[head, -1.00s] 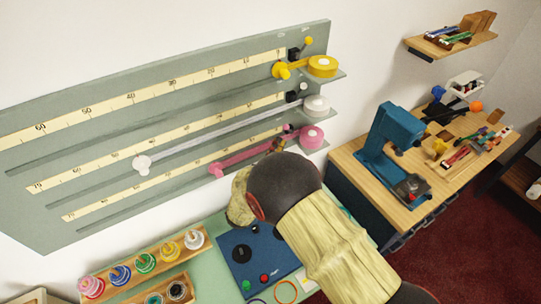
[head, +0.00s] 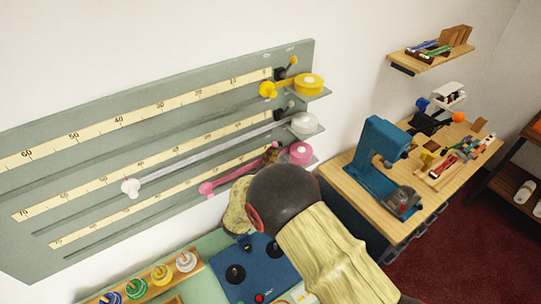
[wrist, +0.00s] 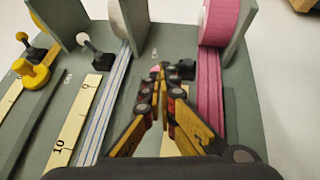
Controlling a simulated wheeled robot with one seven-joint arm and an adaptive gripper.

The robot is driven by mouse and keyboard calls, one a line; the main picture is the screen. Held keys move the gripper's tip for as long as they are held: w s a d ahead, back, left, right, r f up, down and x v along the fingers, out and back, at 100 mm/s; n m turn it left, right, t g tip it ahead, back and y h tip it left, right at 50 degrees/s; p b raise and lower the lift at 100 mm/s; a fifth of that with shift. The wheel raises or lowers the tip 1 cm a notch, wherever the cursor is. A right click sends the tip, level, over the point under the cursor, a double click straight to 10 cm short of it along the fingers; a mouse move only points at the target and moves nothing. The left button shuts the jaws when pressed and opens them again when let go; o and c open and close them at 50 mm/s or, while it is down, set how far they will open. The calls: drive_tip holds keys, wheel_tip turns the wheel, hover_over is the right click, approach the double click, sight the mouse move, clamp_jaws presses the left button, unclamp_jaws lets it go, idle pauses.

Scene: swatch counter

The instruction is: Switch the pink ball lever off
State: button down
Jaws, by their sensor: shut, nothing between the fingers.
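In the wrist view, the pink ball (wrist: 155,69) of the small lever shows just beyond my gripper's tips. Its black mount (wrist: 184,70) is right of the tips. My gripper (wrist: 163,75) is shut and empty, its tips close to the ball; I cannot tell whether they touch. The fingers hide part of the lever. In the head view, my gripper (head: 272,150) is at the board's lower right, left of the pink ribbon spool (head: 299,153), and the pink ball cannot be made out. The sage-green board (head: 110,122) carries the levers.
The white ball lever (wrist: 83,36) and yellow ball lever (wrist: 22,36) are left in the wrist view. The pink ribbon (wrist: 208,95) runs right of my fingers. A spool shelf (head: 318,93) juts from the board. A blue control box (head: 250,265) lies below my arm.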

sight(280, 143)
drive_tip(key=shift+w+d+r+m+g+y, duration=0.1)
drive_tip(key=shift+d+r+m+g+y, duration=0.15)
drive_tip(key=shift+r+m+g, duration=0.2)
drive_tip(key=shift+w+d+r+m+g+y+b, duration=0.1)
drive_tip(key=shift+d+r+m+g+y+b, duration=0.15)
drive_tip(key=shift+g, duration=0.2)
drive_tip(key=shift+w+r+m+g+y+b, duration=0.1)
drive_tip(key=shift+r+m+g+b, duration=0.1)
drive_tip(key=shift+g+b, duration=0.15)
drive_tip(key=shift+w+d+r+m+g+y+p, duration=0.1)
drive_tip(key=shift+w+d+r+m+g+y, duration=0.3)
drive_tip(key=shift+d+m+g+y, duration=0.4)
drive_tip(key=shift+w+d+r+m+g+y+p, duration=0.15)
drive_tip(key=shift+w+d+r+m+g+y, duration=0.2)
drive_tip(key=shift+w+d+g+y, duration=0.65)
drive_tip(key=shift+d+r+m+g+y+p, duration=0.1)
drive_tip(key=shift+d+r+m+g+y, duration=0.2)
drive_tip(key=shift+m+g+y, duration=0.7)
drive_tip(key=shift+n+g+h, duration=0.25)
drive_tip(key=shift+n+h, duration=0.05)
drive_tip(key=shift+n, duration=0.05)
drive_tip(key=shift+r+p, duration=0.3)
drive_tip(key=shift+r, duration=0.4)
